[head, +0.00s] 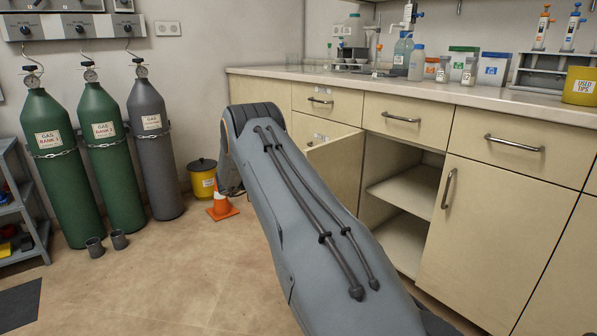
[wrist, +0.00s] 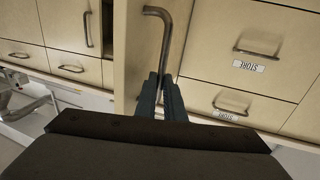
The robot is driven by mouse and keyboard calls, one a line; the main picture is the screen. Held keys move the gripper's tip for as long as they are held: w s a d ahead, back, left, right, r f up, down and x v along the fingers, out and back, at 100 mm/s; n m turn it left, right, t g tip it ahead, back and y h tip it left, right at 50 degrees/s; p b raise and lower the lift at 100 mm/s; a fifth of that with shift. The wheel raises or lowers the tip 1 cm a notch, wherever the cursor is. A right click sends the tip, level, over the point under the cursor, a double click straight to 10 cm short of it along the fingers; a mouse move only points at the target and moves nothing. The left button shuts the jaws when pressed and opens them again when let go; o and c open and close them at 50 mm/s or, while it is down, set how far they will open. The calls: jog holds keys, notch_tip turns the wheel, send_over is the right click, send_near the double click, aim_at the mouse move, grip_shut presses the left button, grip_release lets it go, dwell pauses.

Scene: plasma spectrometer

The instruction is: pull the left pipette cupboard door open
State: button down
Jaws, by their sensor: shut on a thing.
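The left pipette cupboard door (head: 340,168) stands open in the head view, swung out from the cabinet. My arm hides part of it. The cupboard's interior with a pale shelf (head: 405,190) shows to its right. In the wrist view, the door (wrist: 132,45) fills a strip in the upper middle. Its dark bar handle (wrist: 164,45) runs down to my gripper (wrist: 160,90). My gripper is shut on the handle, the two fingers on either side of it. In the head view my gripper is hidden behind my arm.
A closed door (head: 475,225) with a vertical handle is right of the opening. A worktop (head: 440,90) with bottles runs above the drawers. Gas cylinders (head: 105,160), a yellow bin (head: 203,183) and an orange cone (head: 221,207) stand left. The floor (head: 170,275) between is clear.

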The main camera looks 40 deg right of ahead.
jog(key=c, duration=1.9)
grip_release()
jog(key=shift+s+d+r, duration=0.15)
jog(key=shift+d, duration=0.25)
jog(key=shift+o, duration=0.2)
jog(key=shift+a, duration=0.4)
jog(key=p+v, duration=0.1)
jog(key=v, duration=0.7)
